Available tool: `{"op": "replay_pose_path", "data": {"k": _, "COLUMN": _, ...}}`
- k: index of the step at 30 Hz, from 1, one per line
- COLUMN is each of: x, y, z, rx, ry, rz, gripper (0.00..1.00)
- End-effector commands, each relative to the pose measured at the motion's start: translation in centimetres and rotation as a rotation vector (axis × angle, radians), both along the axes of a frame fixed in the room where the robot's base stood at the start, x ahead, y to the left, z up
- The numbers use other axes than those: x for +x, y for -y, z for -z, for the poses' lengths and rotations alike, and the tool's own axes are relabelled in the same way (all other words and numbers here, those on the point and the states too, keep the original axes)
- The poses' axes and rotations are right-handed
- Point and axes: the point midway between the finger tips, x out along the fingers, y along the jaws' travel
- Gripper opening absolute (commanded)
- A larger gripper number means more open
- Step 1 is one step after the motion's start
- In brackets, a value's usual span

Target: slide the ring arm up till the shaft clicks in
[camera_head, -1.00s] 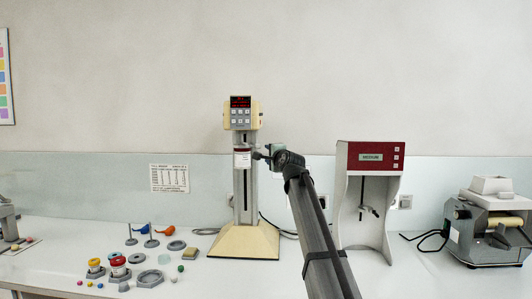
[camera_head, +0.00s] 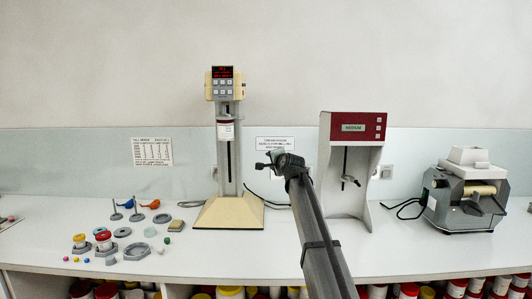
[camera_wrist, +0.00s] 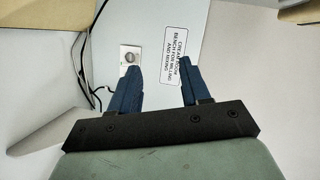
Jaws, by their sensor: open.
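The cream mill's head (camera_head: 223,83), with a red display and keys, sits atop a grey slotted column (camera_head: 229,165) on a cream base (camera_head: 229,213). A jar (camera_head: 226,131) with a dark red top and white label is up on the column, a short gap below the head. The ring arm and shaft are too small to make out clearly there. My gripper (camera_head: 264,160) is right of the column, lower than the jar and apart from it. In the wrist view my gripper (camera_wrist: 157,73) shows two blue fingers spread, with nothing between them.
A red-topped mixer (camera_head: 353,128) stands right of my arm, and a roller machine (camera_head: 465,195) farther right. Small jars, rings and balls lie left of the base, including a grey ring (camera_head: 137,251). Behind my fingers are a wall sign (camera_wrist: 172,56) and a socket (camera_wrist: 130,57).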

Motion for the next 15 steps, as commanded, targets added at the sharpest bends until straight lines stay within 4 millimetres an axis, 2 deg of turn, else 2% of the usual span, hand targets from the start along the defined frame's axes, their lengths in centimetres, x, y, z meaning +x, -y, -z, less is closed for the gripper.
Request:
{"op": "replay_pose_path", "data": {"k": 6, "x": 0.2, "y": 2.3, "z": 2.4, "rx": -0.045, "ry": -0.018, "rz": 0.011, "gripper": 0.47}}
{"op": "replay_pose_path", "data": {"k": 15, "x": 0.3, "y": 3.8, "z": 4.3, "rx": -0.079, "ry": -0.032, "rz": 0.015, "gripper": 0.47}}
